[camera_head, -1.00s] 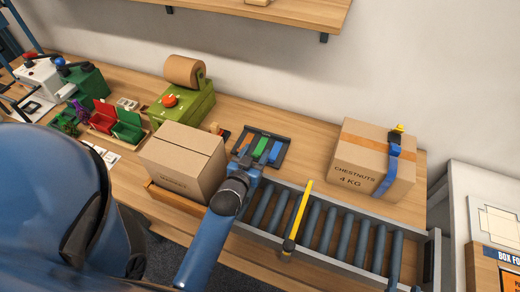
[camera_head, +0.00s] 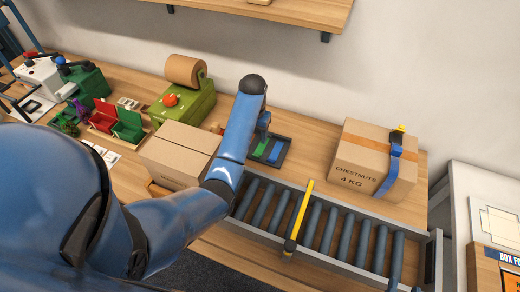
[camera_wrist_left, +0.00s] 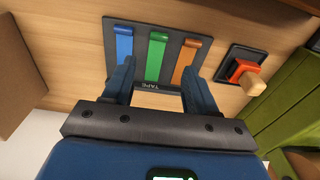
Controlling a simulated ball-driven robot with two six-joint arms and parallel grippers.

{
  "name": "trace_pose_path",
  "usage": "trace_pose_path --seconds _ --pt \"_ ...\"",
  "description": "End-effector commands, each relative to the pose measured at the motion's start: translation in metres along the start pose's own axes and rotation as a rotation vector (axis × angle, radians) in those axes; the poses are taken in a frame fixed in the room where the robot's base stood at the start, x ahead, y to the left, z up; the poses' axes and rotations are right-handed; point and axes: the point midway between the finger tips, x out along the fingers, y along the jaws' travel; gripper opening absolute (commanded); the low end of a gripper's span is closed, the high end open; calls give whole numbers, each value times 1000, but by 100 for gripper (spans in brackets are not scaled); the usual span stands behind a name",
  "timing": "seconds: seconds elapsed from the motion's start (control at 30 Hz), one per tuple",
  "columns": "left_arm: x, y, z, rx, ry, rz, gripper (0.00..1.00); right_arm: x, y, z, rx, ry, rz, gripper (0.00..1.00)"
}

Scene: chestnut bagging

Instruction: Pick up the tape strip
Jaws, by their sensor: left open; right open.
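A dark tray marked TAPE (camera_wrist_left: 158,87) holds a blue strip (camera_wrist_left: 124,50), a green strip (camera_wrist_left: 156,58) and an orange strip (camera_wrist_left: 185,62) side by side. In the head view the green strip (camera_head: 259,150) and blue strip (camera_head: 274,153) show; my arm hides the orange one. My left gripper (camera_wrist_left: 160,70) is open over the tray. In the wrist view its fingers stand either side of the green strip, with the blue and orange strips near or beyond them. In the head view the left gripper (camera_head: 262,128) is partly hidden by my wrist. I cannot tell its exact height. My right gripper is not visible.
A CHESTNUTS box (camera_head: 355,160) with a blue piece (camera_head: 391,168) on its side stands right of the tray. A roller conveyor (camera_head: 330,229) with a yellow bar (camera_head: 301,210) lies in front.

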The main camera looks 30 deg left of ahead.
Motion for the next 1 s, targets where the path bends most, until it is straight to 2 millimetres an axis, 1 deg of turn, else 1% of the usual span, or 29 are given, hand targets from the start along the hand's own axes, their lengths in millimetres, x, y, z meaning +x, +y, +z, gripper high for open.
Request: trace_pose_path --seconds 0.07,0.17,0.43,0.53,0.77,1.0 --pt "-4 -1 1 0 -32 3 57 0 0 0 0 0 0 43" --pt "1 -1 3 0 -50 5 57 0 0 -1 0 0 0 43" --pt "36 -1 5 0 -52 5 57 0 0 -4 0 0 0 43" --pt "44 -1 5 0 -50 5 57 0 0 -4 0 0 0 43" --pt "56 0 5 0 -51 5 57 0 0 -7 0 0 0 43" --pt "85 2 4 0 -50 4 57 0 0 -12 0 0 0 43"
